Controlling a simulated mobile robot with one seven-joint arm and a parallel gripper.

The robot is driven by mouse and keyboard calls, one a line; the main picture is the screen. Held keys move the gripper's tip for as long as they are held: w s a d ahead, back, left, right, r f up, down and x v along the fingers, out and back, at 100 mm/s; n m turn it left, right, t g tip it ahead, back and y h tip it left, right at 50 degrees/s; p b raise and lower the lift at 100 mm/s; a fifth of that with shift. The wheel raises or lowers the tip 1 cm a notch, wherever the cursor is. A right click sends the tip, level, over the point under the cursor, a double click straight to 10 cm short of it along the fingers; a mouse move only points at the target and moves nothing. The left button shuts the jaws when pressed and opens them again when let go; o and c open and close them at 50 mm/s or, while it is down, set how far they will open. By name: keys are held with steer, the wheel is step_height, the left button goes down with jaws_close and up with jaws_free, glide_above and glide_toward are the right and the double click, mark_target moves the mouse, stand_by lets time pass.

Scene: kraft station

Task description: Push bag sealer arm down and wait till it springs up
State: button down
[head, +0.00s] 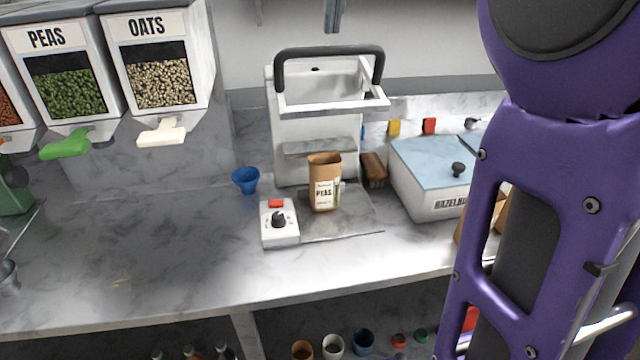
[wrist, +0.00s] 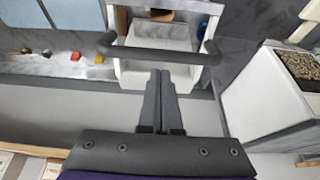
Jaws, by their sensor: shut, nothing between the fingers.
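The bag sealer (head: 292,125) is a white machine standing at the back of the counter; it also shows at the top of the wrist view (wrist: 131,75). Its arm, with a dark looped handle (head: 330,52), is raised. A brown paper bag labelled PEAS (head: 324,182) stands upright on the sealer's base, below the arm. In the wrist view my gripper (wrist: 160,73) is shut and empty. Its fingertips appear close to the handle bar (wrist: 160,55); I cannot tell whether they touch.
A white control box (head: 279,230) with a dial and red button sits left of the bag. A blue cup (head: 245,180) stands left of the sealer. A blue-lidded hazelnut box (head: 430,170) is at the right, and dispensers (head: 165,75) at the left. The counter's front left is mostly clear.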

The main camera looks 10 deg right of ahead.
mark_target(333, 48)
stand_by(0.6)
steer(key=shift+f+b, duration=1.8)
steer(key=shift+f, duration=0.65)
steer(key=shift+s+f+b, duration=0.7)
steer(key=shift+f+b, duration=0.1)
steer(key=shift+b, duration=0.2)
steer(key=shift+f, duration=0.15)
steer(key=shift+s+f+b, duration=0.3)
steer(key=shift+f+b, duration=0.1)
steer(key=shift+f, duration=0.1)
steer(key=shift+s+f+b, duration=0.25)
steer(key=shift+f+b, duration=0.15)
steer(key=shift+f, duration=0.15)
